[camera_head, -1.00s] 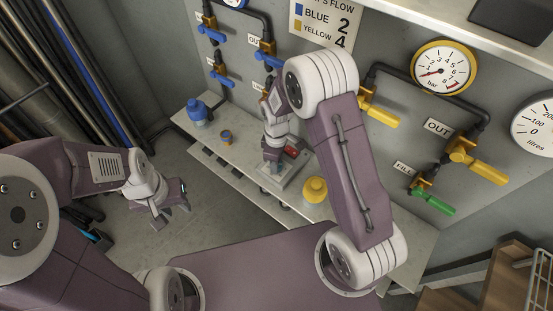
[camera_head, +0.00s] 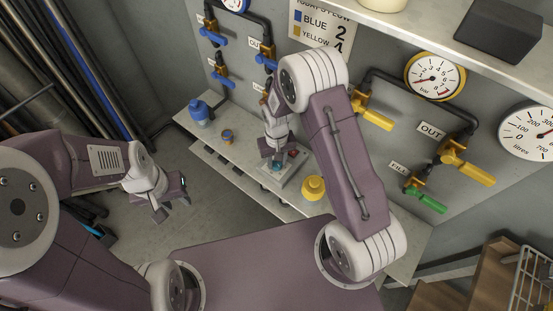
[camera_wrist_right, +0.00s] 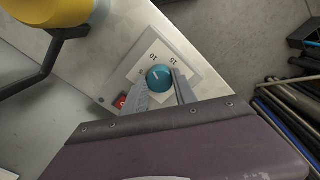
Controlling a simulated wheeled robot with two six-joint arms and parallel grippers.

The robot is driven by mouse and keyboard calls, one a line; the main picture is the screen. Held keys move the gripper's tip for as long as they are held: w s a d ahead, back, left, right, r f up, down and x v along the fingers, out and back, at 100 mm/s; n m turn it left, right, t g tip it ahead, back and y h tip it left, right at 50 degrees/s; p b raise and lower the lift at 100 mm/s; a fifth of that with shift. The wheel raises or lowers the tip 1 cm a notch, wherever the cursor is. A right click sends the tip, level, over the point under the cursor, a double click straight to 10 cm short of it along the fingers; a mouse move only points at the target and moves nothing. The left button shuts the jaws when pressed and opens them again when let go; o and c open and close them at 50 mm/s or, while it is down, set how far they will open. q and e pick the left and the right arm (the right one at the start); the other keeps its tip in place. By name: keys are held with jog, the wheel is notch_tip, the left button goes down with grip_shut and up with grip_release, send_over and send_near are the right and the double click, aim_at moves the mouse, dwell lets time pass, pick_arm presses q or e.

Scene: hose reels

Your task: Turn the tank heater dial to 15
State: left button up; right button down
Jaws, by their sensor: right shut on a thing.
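The tank heater dial is a teal round knob (camera_wrist_right: 159,77) on a pale plate (camera_wrist_right: 185,62) with 10 and 15 printed around it. Its white mark points to the upper left in the wrist view, seemingly nearer 10 than 15. My right gripper (camera_wrist_right: 165,88) is shut on the knob, one finger on each side. In the head view the knob (camera_head: 277,168) shows below the right gripper (camera_head: 271,160), on the bench panel. My left gripper (camera_head: 170,203) is open and empty, over the floor left of the bench.
A yellow rounded object (camera_head: 313,187) and a blue one (camera_head: 199,112) stand on the bench (camera_head: 240,150). Yellow valve handles (camera_head: 372,111), a green handle (camera_head: 431,204) and gauges (camera_head: 435,77) are on the wall.

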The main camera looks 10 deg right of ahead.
aim_at(277, 163)
jog(key=m, duration=0.3)
jog(key=shift+r+m+p, duration=0.1)
jog(key=shift+m+p, duration=0.2)
jog(key=shift+p, duration=0.1)
jog(key=m, duration=0.3)
jog(key=shift+m+p, duration=0.3)
jog(key=m, duration=0.6)
jog(key=shift+p, duration=0.4)
jog(key=shift+m, duration=0.4)
jog(key=c, duration=1)
grip_release()
notch_tip(277, 163, up, 9)
jog(key=shift+d, duration=0.1)
